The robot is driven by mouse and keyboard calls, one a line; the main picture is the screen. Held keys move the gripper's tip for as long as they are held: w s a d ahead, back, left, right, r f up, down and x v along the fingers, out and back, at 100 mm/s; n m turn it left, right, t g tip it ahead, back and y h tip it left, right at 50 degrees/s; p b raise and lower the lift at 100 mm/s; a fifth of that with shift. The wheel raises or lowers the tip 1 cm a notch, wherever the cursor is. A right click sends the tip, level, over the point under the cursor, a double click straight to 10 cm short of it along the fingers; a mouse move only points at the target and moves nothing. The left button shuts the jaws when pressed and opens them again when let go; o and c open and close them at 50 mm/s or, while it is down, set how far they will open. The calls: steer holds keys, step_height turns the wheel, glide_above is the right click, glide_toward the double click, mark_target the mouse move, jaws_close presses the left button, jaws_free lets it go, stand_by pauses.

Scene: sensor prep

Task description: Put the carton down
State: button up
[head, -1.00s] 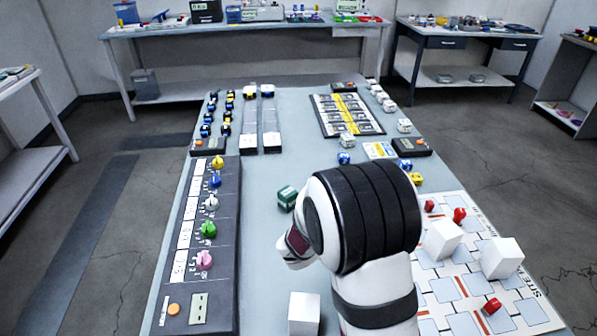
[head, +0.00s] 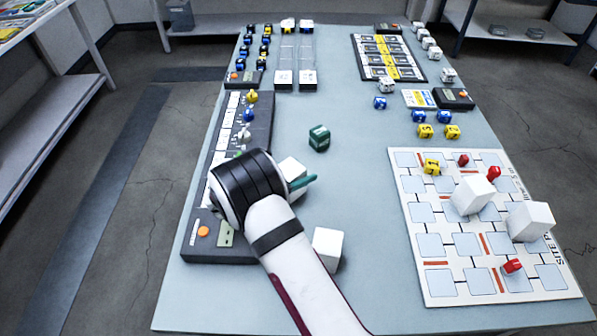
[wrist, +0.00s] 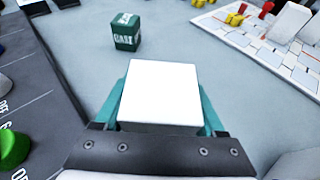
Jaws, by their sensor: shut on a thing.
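A plain white carton (wrist: 160,92) sits between the two teal fingers of my gripper (wrist: 162,98) in the wrist view. The gripper is shut on it. In the head view the carton (head: 292,168) shows just past my wrist, right of the dark knob panel, with one teal finger visible and the other hidden. I cannot tell whether its underside touches the table.
A green cube (head: 319,138) lies beyond the carton. Another white carton (head: 327,246) stands to the right of my arm. The site board (head: 434,284) at right bears two white blocks and small red pieces. The knob panel (head: 262,135) is at left.

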steer(key=shift+f, duration=0.5)
